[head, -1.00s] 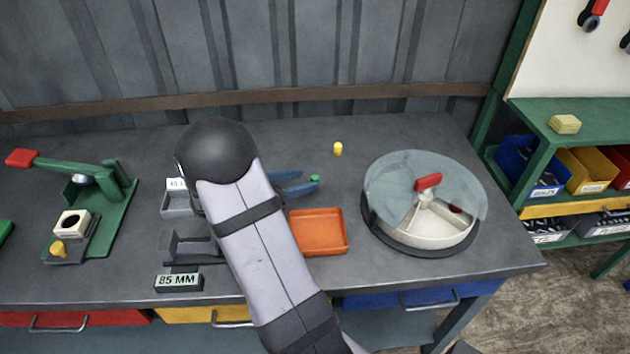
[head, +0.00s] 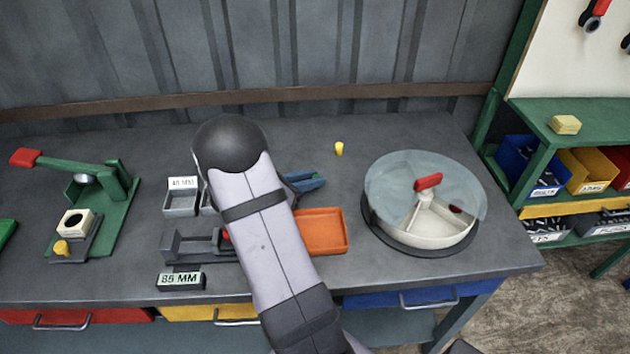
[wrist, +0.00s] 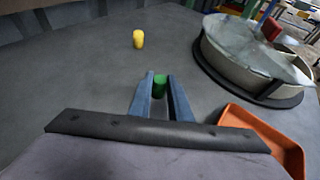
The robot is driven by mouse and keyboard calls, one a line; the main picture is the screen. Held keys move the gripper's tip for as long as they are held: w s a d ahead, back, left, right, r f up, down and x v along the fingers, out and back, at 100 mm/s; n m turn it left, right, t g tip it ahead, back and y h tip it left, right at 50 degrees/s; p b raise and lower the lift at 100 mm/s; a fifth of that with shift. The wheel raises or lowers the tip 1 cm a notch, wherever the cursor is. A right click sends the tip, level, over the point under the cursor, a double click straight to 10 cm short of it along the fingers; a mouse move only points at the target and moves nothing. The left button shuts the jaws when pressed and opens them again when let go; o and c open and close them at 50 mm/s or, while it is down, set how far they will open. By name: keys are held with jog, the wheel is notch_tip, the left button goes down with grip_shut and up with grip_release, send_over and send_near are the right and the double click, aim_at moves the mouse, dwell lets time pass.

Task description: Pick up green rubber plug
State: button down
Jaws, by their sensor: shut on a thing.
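The green rubber plug (wrist: 160,85) is a small green cylinder held between the two blue fingers of my gripper (wrist: 160,79) in the wrist view. My gripper is shut on it, with a finger on each side and the plug's top showing between them. In the head view my gripper's blue fingertips (head: 318,182) point right, above the grey bench behind the orange tray; the plug cannot be made out there. I cannot tell whether the plug still touches the bench.
A yellow plug (head: 339,148) stands behind my gripper. The orange tray (head: 344,248) is in front, and a round bin with a clear lid and red handle (head: 428,181) stands to the right. Left are small grey holders (head: 182,205) and a green lever press (head: 112,212).

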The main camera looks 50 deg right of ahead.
notch_tip(320, 180, up, 10)
dwell(0.6)
